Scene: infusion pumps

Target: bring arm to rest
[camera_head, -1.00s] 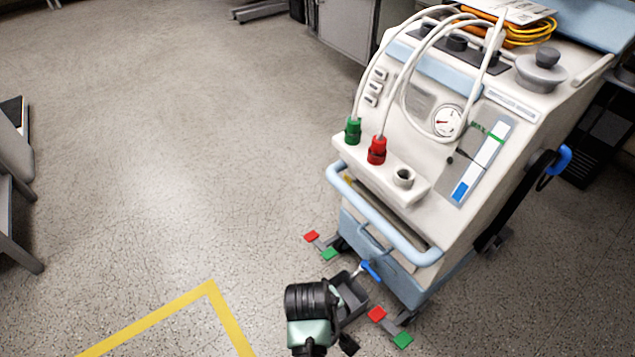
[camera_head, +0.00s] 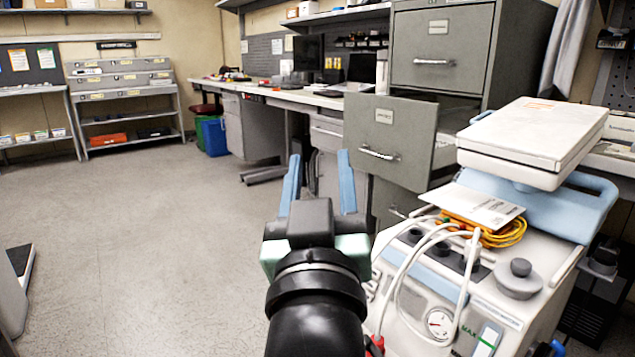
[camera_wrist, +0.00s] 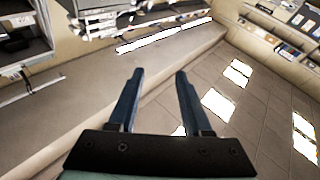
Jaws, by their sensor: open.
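My gripper (camera_head: 319,165) is raised in the lower middle of the head view, its two blue fingers pointing up and apart. Nothing is between them. In the wrist view my gripper (camera_wrist: 160,80) also shows spread, empty fingers with the floor and walls beyond. In the head view it is left of the white and light blue pump cart (camera_head: 445,280) and looks clear of it, though my arm hides part of the cart's left side.
A grey filing cabinet (camera_head: 440,50) with a drawer (camera_head: 390,145) pulled out stands behind the cart. A long workbench (camera_head: 270,95) runs along the back, with blue and green bins (camera_head: 213,137) at its end. The floor (camera_head: 150,230) at left is open.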

